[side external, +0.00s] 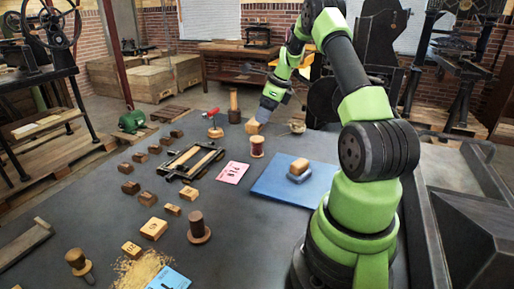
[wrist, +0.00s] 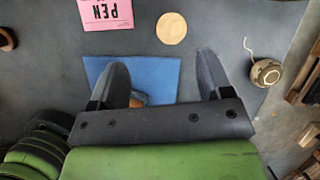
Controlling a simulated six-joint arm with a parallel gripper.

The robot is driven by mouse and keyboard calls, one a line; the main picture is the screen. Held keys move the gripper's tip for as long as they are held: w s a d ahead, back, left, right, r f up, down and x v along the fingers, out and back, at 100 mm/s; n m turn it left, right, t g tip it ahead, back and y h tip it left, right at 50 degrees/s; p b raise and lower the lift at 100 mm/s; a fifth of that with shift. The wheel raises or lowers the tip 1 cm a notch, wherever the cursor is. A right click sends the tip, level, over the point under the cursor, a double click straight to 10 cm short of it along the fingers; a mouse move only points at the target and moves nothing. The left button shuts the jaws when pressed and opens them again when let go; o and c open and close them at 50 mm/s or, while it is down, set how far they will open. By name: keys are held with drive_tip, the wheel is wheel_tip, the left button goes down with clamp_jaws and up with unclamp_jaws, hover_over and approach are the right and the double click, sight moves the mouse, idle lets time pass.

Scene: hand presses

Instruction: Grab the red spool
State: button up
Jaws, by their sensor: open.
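The red spool (side external: 257,147) stands upright on the dark table, with pale wooden ends and red thread between them. In the wrist view, a round pale wooden disc (wrist: 171,28) lies ahead of my fingers; it looks like the spool's top end, and its thread is hidden beneath. My gripper (side external: 262,117) is above and behind the spool in the side view, apart from it. In the wrist view my gripper (wrist: 163,64) is open, with its two grey fingers spread and no spool between them.
A blue mat (side external: 270,183) with a block on it lies right of the spool. A pink card (side external: 233,172) lies left. A twine ball (wrist: 266,72) is near. A pale wooden piece (side external: 253,127) shows by my fingertips; contact is unclear. A dark spool (side external: 197,226) stands nearer the front.

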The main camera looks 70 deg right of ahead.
sight(257, 139)
drive_tip(key=shift+m, duration=0.8)
drive_tip(key=f, duration=0.2)
drive_tip(key=d+f, duration=0.1)
drive_tip(key=f, duration=0.3)
drive_tip(key=shift+w+d, duration=0.2)
drive_tip(key=shift+d, duration=0.05)
drive_tip(key=shift+w+x, duration=0.15)
drive_tip(key=shift+x, duration=1.3)
drive_tip(key=shift+w+x, duration=0.1)
drive_tip(key=shift+x, duration=1.35)
drive_tip(key=shift+r, duration=0.15)
drive_tip(key=c, duration=0.9)
